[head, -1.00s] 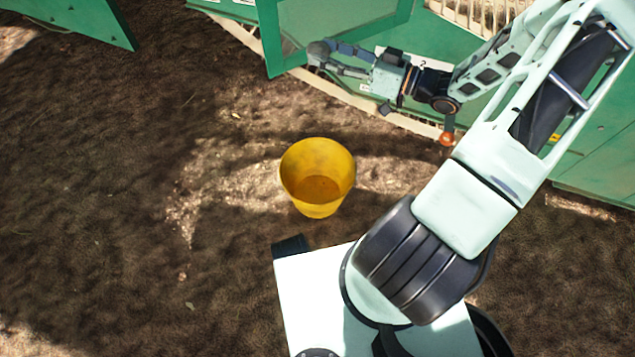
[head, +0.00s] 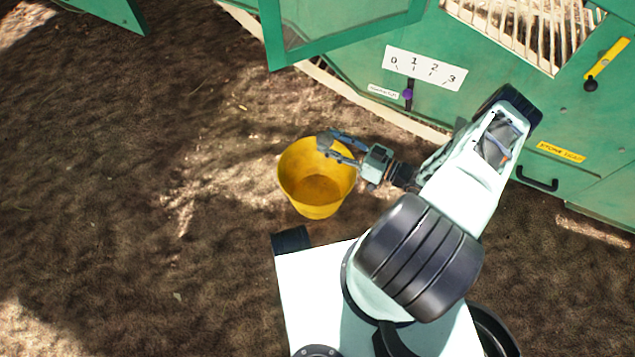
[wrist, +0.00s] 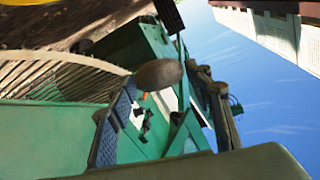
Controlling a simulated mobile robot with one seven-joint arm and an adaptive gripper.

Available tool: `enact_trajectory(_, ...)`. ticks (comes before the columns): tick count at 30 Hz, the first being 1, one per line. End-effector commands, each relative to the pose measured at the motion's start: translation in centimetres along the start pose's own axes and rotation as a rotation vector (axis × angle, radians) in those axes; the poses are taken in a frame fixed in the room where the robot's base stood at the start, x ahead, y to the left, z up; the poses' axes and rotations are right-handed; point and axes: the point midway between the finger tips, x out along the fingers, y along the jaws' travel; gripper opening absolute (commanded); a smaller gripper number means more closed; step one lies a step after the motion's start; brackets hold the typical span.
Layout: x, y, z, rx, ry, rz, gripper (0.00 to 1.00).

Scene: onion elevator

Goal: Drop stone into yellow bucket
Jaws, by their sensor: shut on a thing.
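The yellow bucket (head: 316,190) stands upright and open on the soil in the head view, with no stone visible inside. My gripper (head: 328,146) is over the bucket's far right rim, its fingers pointing left across the opening. It is shut on the stone (wrist: 158,74), a brown-grey oval held between the fingertips in the wrist view. The stone shows only small and grey in the head view (head: 324,142). A yellow edge of the bucket (wrist: 30,2) shows at the wrist view's top left corner.
A green machine (head: 360,50) stands behind, with an open green door (head: 335,35), a numbered scale (head: 425,68) and a yellow "stone trap" label (head: 561,151) beside a black handle (head: 537,180). Bare soil left of the bucket is clear.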

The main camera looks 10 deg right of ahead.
Motion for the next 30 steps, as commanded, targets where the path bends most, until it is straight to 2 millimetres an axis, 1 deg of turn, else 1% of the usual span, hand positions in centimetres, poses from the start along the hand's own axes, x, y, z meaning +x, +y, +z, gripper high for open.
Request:
enact_trajectory(1, 0.0, -0.4, 1.1, 0.001, 0.003, -0.002, 0.12)
enact_trajectory(4, -0.1, -0.8, 2.5, 0.001, 0.002, -0.005, 0.12)
enact_trajectory(9, -0.2, -1.2, 3.7, -0.001, 0.001, -0.007, 0.12)
enact_trajectory(14, -0.2, -0.9, 4.8, -0.001, 0.001, -0.007, 0.12)
enact_trajectory(24, -0.2, -0.1, 8.5, -0.002, 0.002, -0.006, 0.12)
enact_trajectory(27, -0.2, 0.1, 9.2, -0.003, 0.001, -0.006, 0.12)
enact_trajectory(30, -0.2, 0.1, 9.4, -0.002, 0.001, -0.007, 0.12)
